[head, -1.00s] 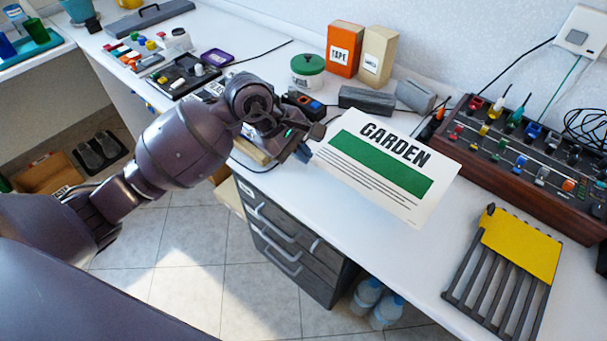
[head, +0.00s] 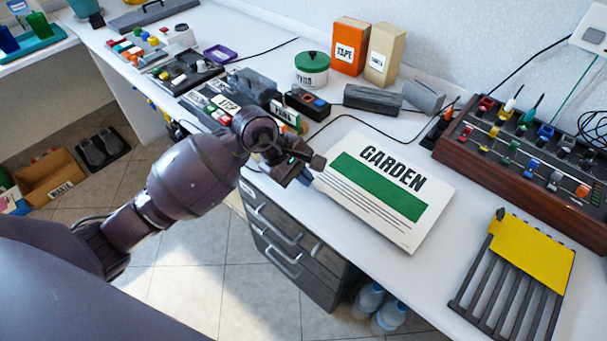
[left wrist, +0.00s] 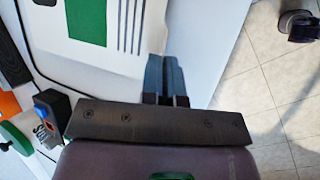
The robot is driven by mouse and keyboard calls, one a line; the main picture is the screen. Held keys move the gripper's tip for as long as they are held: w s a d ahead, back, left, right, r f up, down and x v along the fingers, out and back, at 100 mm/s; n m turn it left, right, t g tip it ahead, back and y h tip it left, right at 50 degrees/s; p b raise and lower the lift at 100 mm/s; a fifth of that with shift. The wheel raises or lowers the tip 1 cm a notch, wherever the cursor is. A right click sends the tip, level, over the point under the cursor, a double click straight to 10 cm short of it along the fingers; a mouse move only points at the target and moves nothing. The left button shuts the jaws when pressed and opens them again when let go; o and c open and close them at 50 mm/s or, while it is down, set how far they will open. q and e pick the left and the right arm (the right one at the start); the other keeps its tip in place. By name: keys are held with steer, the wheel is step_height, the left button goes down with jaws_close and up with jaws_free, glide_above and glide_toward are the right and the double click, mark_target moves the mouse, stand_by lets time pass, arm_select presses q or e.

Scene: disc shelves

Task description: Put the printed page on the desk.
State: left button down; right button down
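The printed page (head: 372,193) is white with the heading GARDEN, a green block and several dark lines. In the head view it is face up and nearly flat, at or just above the white desk (head: 300,118); a small gap cannot be ruled out. My left gripper (head: 309,178) is at the page's near left corner, its fingers close together and seemingly shut on that edge. The left wrist view shows the two fingers (left wrist: 167,75) side by side at the edge of the page (left wrist: 115,55). My right gripper is not in view.
A control box (head: 530,160) with several knobs stands right of the page. A yellow slotted rack (head: 530,250) lies at the front right. A grey block (head: 372,98), a black cable and small boxes are behind. The desk's front edge is close to the page.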

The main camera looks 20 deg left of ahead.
arm_select(q)
steer(key=shift+f, duration=0.65)
steer(key=c, duration=1.8)
jaws_free()
steer(key=o, duration=0.5)
steer(key=shift+c, duration=0.2)
